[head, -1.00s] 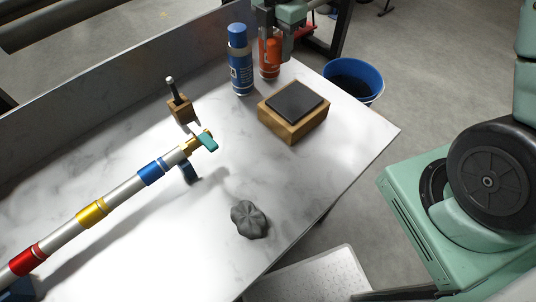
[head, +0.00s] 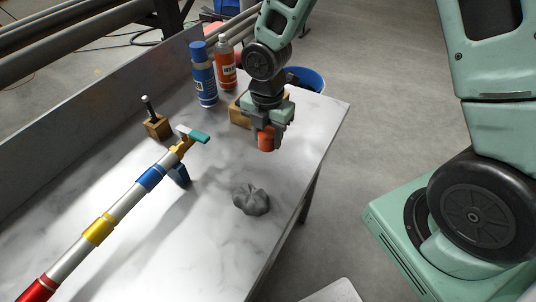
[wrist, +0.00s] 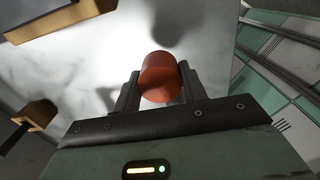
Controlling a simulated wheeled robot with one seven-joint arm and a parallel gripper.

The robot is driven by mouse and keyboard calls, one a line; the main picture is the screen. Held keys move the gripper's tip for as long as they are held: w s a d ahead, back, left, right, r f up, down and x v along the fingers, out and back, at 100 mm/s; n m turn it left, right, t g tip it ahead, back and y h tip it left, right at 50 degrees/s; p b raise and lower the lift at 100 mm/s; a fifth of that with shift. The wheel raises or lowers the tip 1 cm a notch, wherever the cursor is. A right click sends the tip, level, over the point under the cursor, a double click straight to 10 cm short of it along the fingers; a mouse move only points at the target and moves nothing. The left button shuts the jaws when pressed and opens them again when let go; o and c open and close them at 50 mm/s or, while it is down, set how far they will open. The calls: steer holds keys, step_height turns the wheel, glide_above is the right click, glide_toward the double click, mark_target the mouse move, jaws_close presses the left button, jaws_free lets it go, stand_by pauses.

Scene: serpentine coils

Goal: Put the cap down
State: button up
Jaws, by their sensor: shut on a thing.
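The orange-red cap (head: 266,139) is held between the fingers of my gripper (head: 267,140), over the right part of the white marble table (head: 225,145). In the wrist view the cap (wrist: 160,78) sits between both fingers, with a dark shadow on the tabletop beyond it. It looks clear of the table, but the height of the gap is hard to judge. The orange spray can (head: 226,68) stands at the back with a pale nozzle on top and no cap on it.
A blue spray can (head: 204,78) stands beside the orange one. A wooden block with a dark top (head: 238,110) is partly hidden behind my gripper. A grey lobed lump (head: 251,199) lies nearer the front. Bare tabletop surrounds the gripper's front.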

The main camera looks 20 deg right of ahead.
mark_target(267, 160)
steer(key=shift+f, duration=2.75)
steer(key=shift+f, duration=0.2)
steer(key=o, duration=0.9)
steer(key=shift+o, duration=0.2)
steer(key=shift+r, duration=0.1)
